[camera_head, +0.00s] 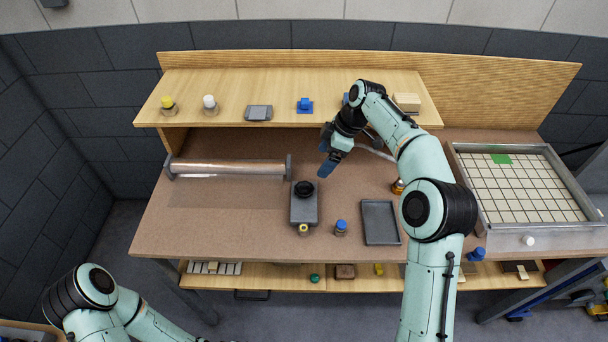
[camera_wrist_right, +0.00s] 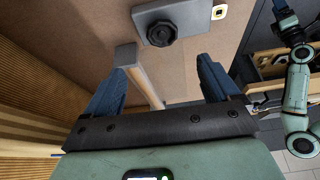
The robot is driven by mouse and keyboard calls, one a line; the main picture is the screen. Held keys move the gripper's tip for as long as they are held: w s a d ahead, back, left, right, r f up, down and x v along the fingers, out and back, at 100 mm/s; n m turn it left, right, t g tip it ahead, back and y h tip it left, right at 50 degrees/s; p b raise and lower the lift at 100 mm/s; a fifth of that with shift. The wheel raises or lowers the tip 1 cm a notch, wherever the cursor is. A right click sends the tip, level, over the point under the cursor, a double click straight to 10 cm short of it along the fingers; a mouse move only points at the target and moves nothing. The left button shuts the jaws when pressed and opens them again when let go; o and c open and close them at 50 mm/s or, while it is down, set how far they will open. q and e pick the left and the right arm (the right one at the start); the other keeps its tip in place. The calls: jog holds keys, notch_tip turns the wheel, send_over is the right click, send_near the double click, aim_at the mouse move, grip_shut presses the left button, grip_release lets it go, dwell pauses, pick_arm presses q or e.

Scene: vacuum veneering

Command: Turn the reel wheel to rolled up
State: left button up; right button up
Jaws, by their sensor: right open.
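The reel is a pale, shiny roll (camera_head: 228,168) lying between two grey end plates at the left of the bench; its right end plate (camera_head: 289,167) faces my right gripper. I cannot make out a separate handle on it, or how far it is turned. In the right wrist view the reel's end plate (camera_wrist_right: 126,56) and roll show beyond my left-hand finger. My right gripper (camera_head: 327,164) hangs over the bench, right of the reel and apart from it. In the wrist view its blue fingers (camera_wrist_right: 160,68) are spread and empty. My left gripper is out of view.
A grey box (camera_head: 304,212) with a black round knob (camera_head: 304,189) stands just right of the reel. A blue-capped bottle (camera_head: 340,228) and grey tray (camera_head: 380,222) lie further right. The shelf (camera_head: 350,112) overhangs the bench's back. A gridded frame (camera_head: 520,190) fills the right end.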

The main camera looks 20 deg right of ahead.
aim_at(305, 188)
jog(key=x, duration=0.3)
jog(key=b+x, duration=0.1)
jog(key=x, duration=0.7)
jog(key=shift+s+a+f, duration=0.1)
jog(key=shift+s, duration=0.2)
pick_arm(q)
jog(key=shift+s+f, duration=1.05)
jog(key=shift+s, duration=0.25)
pick_arm(e)
jog(key=shift+x, duration=0.75)
jog(key=shift+w, duration=0.1)
jog(key=c, duration=1.1)
